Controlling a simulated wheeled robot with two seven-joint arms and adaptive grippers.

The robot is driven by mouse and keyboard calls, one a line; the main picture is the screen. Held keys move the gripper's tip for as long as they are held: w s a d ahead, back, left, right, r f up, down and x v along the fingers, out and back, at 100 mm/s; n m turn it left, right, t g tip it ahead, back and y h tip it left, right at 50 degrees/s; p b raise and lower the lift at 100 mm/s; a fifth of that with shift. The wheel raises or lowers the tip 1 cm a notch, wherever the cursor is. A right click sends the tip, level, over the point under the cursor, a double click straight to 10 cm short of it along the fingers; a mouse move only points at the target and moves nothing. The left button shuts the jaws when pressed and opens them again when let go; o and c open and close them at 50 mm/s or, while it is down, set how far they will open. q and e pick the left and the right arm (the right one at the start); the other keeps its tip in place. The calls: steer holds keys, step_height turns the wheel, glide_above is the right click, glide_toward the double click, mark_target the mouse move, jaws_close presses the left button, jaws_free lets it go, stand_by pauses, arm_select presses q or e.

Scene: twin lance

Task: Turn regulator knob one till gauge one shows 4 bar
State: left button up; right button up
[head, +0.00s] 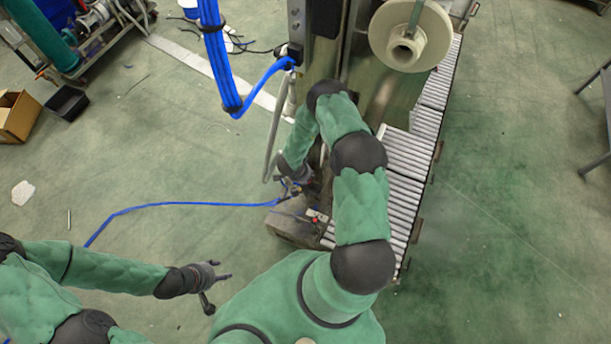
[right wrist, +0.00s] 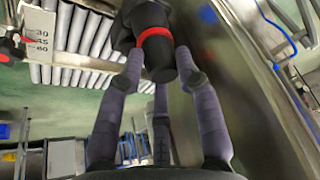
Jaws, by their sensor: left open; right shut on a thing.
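A black knob with a red ring (right wrist: 157,50) stands at the top middle of the right wrist view, beside a metal machine face. My right gripper (right wrist: 160,80) is shut on this black knob, its long dark fingers around it. Which number the knob bears cannot be read. In the head view my right gripper (head: 292,187) is low at the machine's left side, partly hidden by my own arm. No gauge face can be made out in either view. My left gripper (head: 214,285) is open and empty over the floor at the lower left, apart from the machine.
A roller conveyor (head: 408,155) runs along the machine's right side. A blue hose (head: 180,204) crosses the floor to the machine, and blue cables (head: 218,55) hang above. A cardboard box (head: 17,117) stands far left.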

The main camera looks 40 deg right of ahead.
steer(key=shift+w+d+r, duration=0.25)
steer(key=shift+w+d, duration=0.15)
steer(key=shift+d, duration=0.1)
steer(key=o, duration=1.1)
steer(key=shift+s+f, duration=0.1)
steer(key=shift+s, duration=0.05)
steer(key=shift+s+a+f, duration=0.1)
steer(key=shift+a, duration=0.15)
steer(key=v, duration=1.2)
steer(key=shift+s, duration=0.1)
